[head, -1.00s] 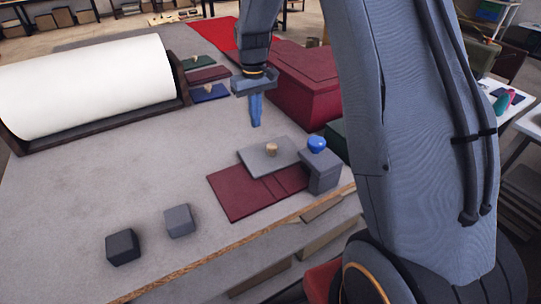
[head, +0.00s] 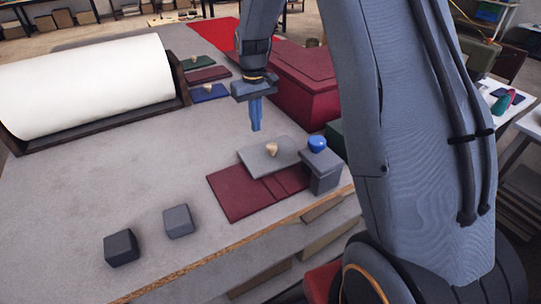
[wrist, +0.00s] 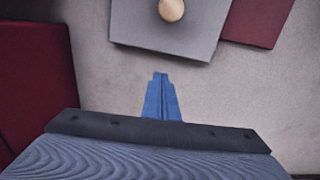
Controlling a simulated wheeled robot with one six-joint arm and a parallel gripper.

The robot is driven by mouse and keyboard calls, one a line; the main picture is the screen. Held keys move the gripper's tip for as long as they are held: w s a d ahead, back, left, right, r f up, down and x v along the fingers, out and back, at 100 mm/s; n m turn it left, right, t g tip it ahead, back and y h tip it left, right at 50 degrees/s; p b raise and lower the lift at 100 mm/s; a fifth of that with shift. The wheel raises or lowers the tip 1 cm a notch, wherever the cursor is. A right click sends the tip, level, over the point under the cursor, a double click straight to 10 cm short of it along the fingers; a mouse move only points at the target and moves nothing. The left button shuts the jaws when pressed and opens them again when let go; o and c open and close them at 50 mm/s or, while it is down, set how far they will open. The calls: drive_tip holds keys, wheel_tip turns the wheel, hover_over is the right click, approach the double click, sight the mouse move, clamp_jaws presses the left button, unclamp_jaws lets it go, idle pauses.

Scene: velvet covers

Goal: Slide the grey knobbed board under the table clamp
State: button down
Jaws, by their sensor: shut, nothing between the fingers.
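The grey board (head: 258,163) with a pale wooden knob (head: 272,149) lies partly on a dark red flat cover (head: 236,196) near the table's front edge. The table clamp, a grey block (head: 324,172) with a blue knob (head: 318,143), stands at the board's right end. I cannot tell whether the board's edge is under it. My gripper (head: 256,129) is shut and empty, pointing down just behind the board, apart from it. In the wrist view the board (wrist: 190,37) and its knob (wrist: 171,9) are at the top, beyond my blue fingertips (wrist: 161,78); the clamp is out of view.
A large dark red box (head: 303,95) stands behind and right of the board. A white roll (head: 90,85) lies at the left. Green, red and blue knobbed boards (head: 209,92) lie beside it. Two dark blocks (head: 121,248) (head: 179,221) sit front left. The middle table is clear.

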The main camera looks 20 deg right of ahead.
drive_tip(key=shift+f+b, duration=0.75)
drive_tip(key=shift+f, duration=1.1)
idle(0.3)
drive_tip(key=shift+r+p, duration=0.45)
drive_tip(key=shift+r, duration=0.15)
idle(0.5)
drive_tip(key=shift+s, duration=0.1)
drive_tip(key=shift+s+d+p, duration=0.1)
drive_tip(key=shift+s+p, duration=0.25)
drive_tip(key=shift+s, duration=0.1)
drive_tip(key=shift+s, duration=0.1)
drive_tip(key=shift+s+d+p, duration=0.1)
drive_tip(key=shift+s+p, duration=0.25)
drive_tip(key=shift+s+d+p, duration=0.1)
drive_tip(key=shift+s+p, duration=0.2)
drive_tip(key=shift+s, duration=0.2)
drive_tip(key=shift+s, duration=0.1)
